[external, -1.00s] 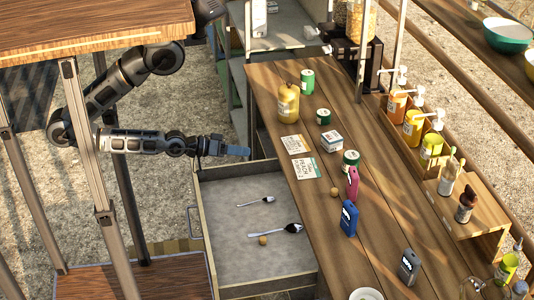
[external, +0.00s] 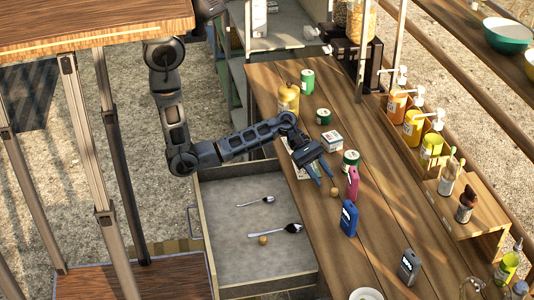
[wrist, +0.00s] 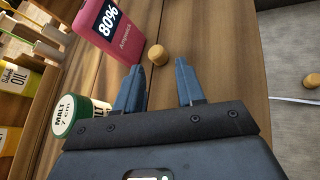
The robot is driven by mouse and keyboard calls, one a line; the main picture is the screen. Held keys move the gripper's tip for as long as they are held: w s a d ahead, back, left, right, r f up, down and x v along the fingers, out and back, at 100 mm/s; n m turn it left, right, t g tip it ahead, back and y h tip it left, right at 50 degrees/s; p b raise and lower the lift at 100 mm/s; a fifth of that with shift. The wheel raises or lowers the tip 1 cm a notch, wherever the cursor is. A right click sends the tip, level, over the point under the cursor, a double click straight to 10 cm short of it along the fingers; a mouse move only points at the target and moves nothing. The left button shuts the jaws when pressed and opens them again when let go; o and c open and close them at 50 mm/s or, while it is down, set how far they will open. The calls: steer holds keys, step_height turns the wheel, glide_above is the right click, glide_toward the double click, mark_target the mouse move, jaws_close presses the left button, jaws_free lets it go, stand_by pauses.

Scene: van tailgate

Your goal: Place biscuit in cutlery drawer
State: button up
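A small round tan biscuit (external: 334,191) lies on the wooden counter, just beyond my fingertips; it also shows in the wrist view (wrist: 158,55). Another such biscuit (external: 263,240) lies in the open cutlery drawer (external: 225,215), near a spoon (external: 289,229); it shows at the right of the wrist view (wrist: 312,80). A second spoon (external: 262,200) lies further back in the drawer. My gripper (external: 325,173) is above the counter, its blue fingers (wrist: 160,85) apart with nothing between them. The biscuit on the counter is ahead of them, not touching.
A green-lidded tin (external: 351,160) and a small white box (external: 332,141) stand by my gripper. The counter front is mostly clear.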

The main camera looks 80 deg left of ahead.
mark_target(334, 189)
steer(key=a+g, duration=0.1)
steer(key=w+a+r+n+g+h, duration=0.1)
steer(key=shift+w+a+g+h, duration=0.15)
steer(key=shift+a+g+h, duration=0.15)
steer(key=shift+a, duration=0.05)
steer(key=shift+x, duration=3.8)
steer(key=shift+c, duration=0.4)
jaws_close()
